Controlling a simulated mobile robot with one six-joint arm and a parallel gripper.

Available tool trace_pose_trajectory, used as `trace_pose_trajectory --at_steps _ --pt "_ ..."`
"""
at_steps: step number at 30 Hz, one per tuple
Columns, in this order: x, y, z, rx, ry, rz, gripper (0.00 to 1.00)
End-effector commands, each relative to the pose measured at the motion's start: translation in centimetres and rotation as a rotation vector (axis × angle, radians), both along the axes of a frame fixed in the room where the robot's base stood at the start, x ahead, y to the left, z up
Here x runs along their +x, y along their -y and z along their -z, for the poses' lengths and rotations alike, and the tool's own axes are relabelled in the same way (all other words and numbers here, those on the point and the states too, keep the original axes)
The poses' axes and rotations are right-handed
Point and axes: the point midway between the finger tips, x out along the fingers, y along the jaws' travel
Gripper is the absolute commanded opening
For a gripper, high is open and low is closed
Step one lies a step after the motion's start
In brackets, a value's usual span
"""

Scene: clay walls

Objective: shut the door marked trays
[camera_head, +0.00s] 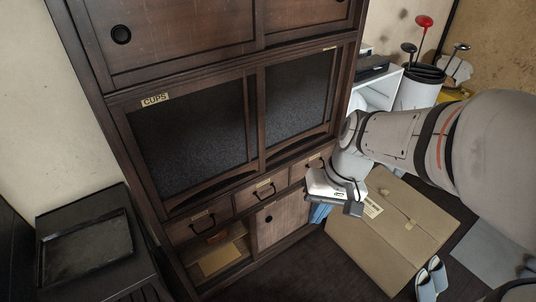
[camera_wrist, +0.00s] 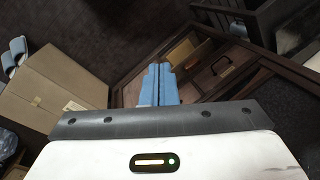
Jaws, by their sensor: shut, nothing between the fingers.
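A dark wooden cabinet (camera_head: 110,98) stands ahead, and I cannot read the word trays on it. Its left middle door (camera_head: 190,135) is marked CUPS; the right middle door (camera_head: 298,98) has a small label I cannot read. Below the drawers, a plain wooden door (camera_head: 280,222) with a round pull covers the right side of the bottom bay. The left side of that bay is open, with a tan item (camera_head: 218,260) inside. My gripper (camera_head: 318,213) is shut and empty beside the cabinet's lower right. Its blue fingers touch each other in the wrist view (camera_wrist: 159,68).
A large cardboard box (camera_head: 390,230) lies right of my gripper. Blue-white slippers (camera_head: 431,279) are on the floor. A black stand with a tray (camera_head: 85,250) is at the left. Dark floor (camera_head: 310,270) in front of the cabinet is clear.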

Motion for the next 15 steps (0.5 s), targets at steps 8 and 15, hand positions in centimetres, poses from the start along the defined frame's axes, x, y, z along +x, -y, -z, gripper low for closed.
trace_pose_trajectory --at_steps 8,15 --pt "5.9 -5.6 9.3 0.379 -0.203 -0.025 0.0" --pt "12.2 -9.3 17.4 0.723 -0.244 0.023 0.0"
